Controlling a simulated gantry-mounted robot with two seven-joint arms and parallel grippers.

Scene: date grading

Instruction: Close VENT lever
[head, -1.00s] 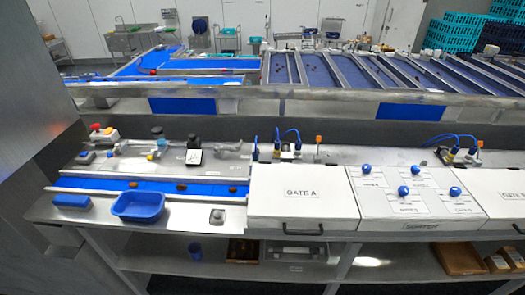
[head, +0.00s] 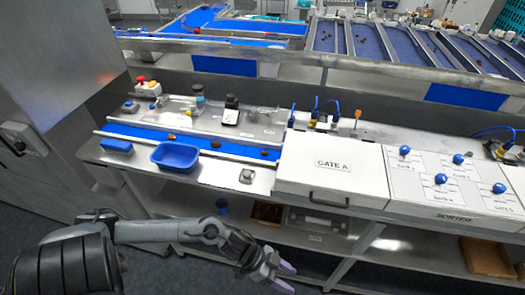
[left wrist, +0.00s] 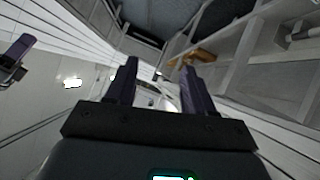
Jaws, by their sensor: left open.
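No VENT label can be read in either view, so I cannot tell which part is the VENT lever. A small upright lever with an orange top (head: 357,115) stands behind the GATE A box in the head view. My left gripper (head: 286,278) is open and empty, low in front of the bench and below its top. Its two purple fingers stand apart with nothing between them in the left wrist view (left wrist: 162,85). A purple-tipped part (left wrist: 18,48) at that view's left edge looks like my right gripper; its jaws are unclear.
The GATE A box (head: 332,168) and the sorter panel with blue knobs (head: 450,188) cover the bench's right part. A blue tray (head: 175,156), a blue conveyor strip and a red button (head: 141,79) are at left. A lower shelf runs beneath the bench.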

